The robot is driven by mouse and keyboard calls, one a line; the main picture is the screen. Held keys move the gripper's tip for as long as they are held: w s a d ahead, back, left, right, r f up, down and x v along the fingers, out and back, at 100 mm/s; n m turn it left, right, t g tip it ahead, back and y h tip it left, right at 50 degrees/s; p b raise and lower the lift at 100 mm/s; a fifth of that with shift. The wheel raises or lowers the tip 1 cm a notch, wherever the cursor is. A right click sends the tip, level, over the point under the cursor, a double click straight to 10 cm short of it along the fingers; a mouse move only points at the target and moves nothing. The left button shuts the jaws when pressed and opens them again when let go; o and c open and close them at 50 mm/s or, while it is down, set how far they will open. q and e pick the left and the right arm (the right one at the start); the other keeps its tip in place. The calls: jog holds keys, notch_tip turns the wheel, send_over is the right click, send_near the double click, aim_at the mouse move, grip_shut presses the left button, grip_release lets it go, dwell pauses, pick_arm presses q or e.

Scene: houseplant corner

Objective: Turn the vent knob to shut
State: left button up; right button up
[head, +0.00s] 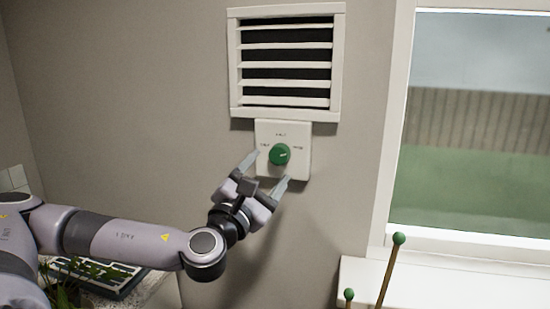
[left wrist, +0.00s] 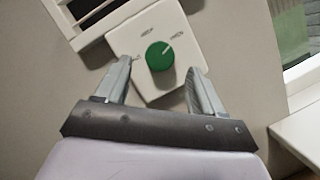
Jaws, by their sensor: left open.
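The green vent knob (head: 279,154) sits on a white square plate (head: 298,134) on the wall, with small dark labels around it. In the left wrist view the knob (left wrist: 160,56) has a pale pointer line aimed toward its upper right, on the side of the right-hand label. The vent (head: 286,62) above has white slats with wide dark gaps between them. My left gripper (head: 267,173) is open, with one finger to each side of the knob and the knob beyond the fingertips in the wrist view; neither finger visibly touches it. My right gripper is not in view.
A window (head: 475,130) with a white frame is to the right, above a white sill (head: 430,287). Two green-tipped stakes (head: 398,238) stand at the lower right. A dark tray (head: 100,277) and leafy plant (head: 62,290) lie lower left.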

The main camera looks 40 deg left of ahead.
aim_at(278, 158)
pick_arm(q)
jog(key=shift+p+x, duration=0.6)
jog(key=shift+x, duration=1.45)
jog(key=c, duration=1.1)
